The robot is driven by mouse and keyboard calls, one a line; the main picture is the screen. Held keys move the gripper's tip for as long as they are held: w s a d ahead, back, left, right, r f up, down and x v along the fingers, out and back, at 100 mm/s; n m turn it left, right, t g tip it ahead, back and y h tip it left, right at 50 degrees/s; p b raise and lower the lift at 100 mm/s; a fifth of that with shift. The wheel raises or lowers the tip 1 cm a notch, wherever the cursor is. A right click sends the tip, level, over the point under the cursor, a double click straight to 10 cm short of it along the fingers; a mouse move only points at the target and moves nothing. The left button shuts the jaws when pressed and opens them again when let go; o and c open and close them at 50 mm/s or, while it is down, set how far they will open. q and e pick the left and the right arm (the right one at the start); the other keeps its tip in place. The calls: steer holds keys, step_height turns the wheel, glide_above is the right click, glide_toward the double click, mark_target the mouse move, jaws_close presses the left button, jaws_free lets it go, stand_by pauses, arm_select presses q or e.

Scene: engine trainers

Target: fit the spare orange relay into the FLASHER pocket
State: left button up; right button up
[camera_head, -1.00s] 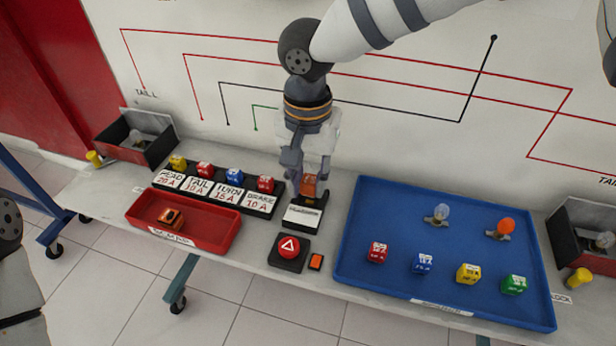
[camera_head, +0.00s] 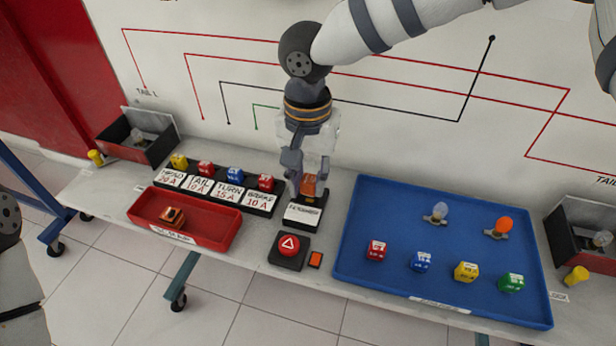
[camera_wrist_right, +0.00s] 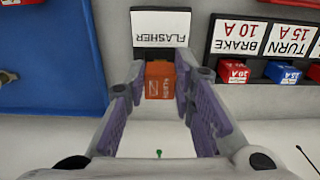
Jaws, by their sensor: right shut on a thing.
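An orange relay (camera_head: 309,186) is between the fingers of my right gripper (camera_head: 307,190), which is shut on it. In the right wrist view, the orange relay (camera_wrist_right: 159,80) sits between the purple finger pads of the gripper (camera_wrist_right: 160,88), next to the white FLASHER label (camera_wrist_right: 160,27). The relay is at the dark FLASHER holder (camera_head: 292,226), behind its label. The fingers hide the pocket, so I cannot tell how deep the relay sits. Another orange relay (camera_head: 173,216) lies in the red tray (camera_head: 215,233). My left gripper is not in view.
The fuse block (camera_head: 262,205) with several coloured fuses stands left of the holder. A red hazard button (camera_head: 289,246) and small orange indicator (camera_head: 315,260) are in front. A blue tray (camera_head: 385,287) with fuses and bulbs is on the right. The wall is close behind.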

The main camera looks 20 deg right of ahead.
steer(key=shift+f, duration=0.1)
steer(key=shift+f, duration=0.6)
steer(key=shift+f, duration=0.15)
steer(key=shift+f, duration=0.3)
stand_by(0.4)
steer(key=o, duration=1.1)
